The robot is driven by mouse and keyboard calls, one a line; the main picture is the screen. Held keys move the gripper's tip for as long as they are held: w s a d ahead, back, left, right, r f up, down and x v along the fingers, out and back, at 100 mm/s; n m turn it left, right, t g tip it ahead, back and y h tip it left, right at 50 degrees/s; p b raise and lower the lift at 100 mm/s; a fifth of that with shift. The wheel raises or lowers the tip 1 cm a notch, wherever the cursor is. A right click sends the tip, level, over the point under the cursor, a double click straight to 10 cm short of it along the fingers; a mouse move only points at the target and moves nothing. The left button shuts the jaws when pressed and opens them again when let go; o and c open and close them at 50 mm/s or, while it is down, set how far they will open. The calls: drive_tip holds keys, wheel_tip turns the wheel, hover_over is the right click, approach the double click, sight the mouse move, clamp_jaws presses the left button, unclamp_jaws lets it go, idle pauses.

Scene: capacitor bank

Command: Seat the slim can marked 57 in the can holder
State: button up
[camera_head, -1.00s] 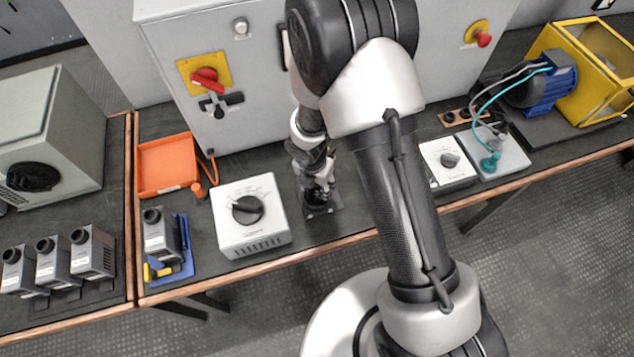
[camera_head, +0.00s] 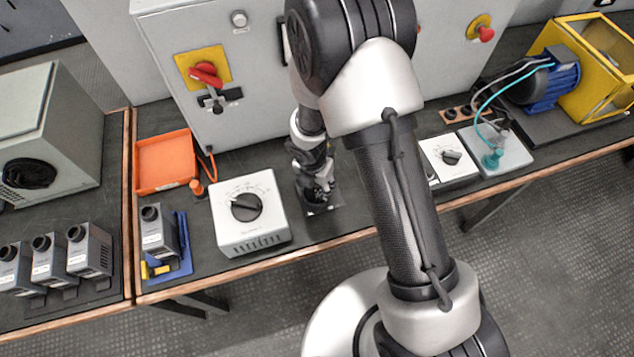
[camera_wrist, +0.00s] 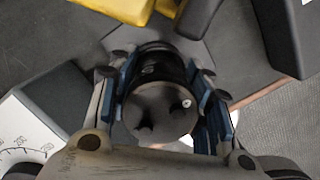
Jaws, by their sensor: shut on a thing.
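A dark, round can (camera_wrist: 158,112) shows end-on in the wrist view, with small terminals on its top. My gripper (camera_wrist: 165,92) is shut on it, with the blue-lined fingers on its left and right sides. No number 57 is readable. A flat dark plate with cut corners (camera_wrist: 193,48), apparently the can holder's base, lies beyond the can. A dark curved rim shows at the can's far side. I cannot tell how deep the can sits. In the head view my gripper (camera_head: 317,188) is low over the dark base (camera_head: 322,207), which it partly hides.
A white dial box (camera_head: 248,222) stands just left of my gripper. An orange tray (camera_head: 165,162) lies farther left. The grey cabinet (camera_head: 240,70) stands behind. A smaller white dial box (camera_head: 447,160) is to the right. The bench's front edge (camera_head: 345,238) is close.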

drive_tip(key=shift+f+b, duration=0.45)
drive_tip(key=shift+f, duration=0.15)
drive_tip(key=o, duration=1.4)
drive_tip(key=r, duration=0.4)
drive_tip(key=s+r, duration=0.1)
drive_tip(key=r, duration=0.7)
drive_tip(key=shift+s+a, duration=0.35)
drive_tip(key=shift+a, duration=0.05)
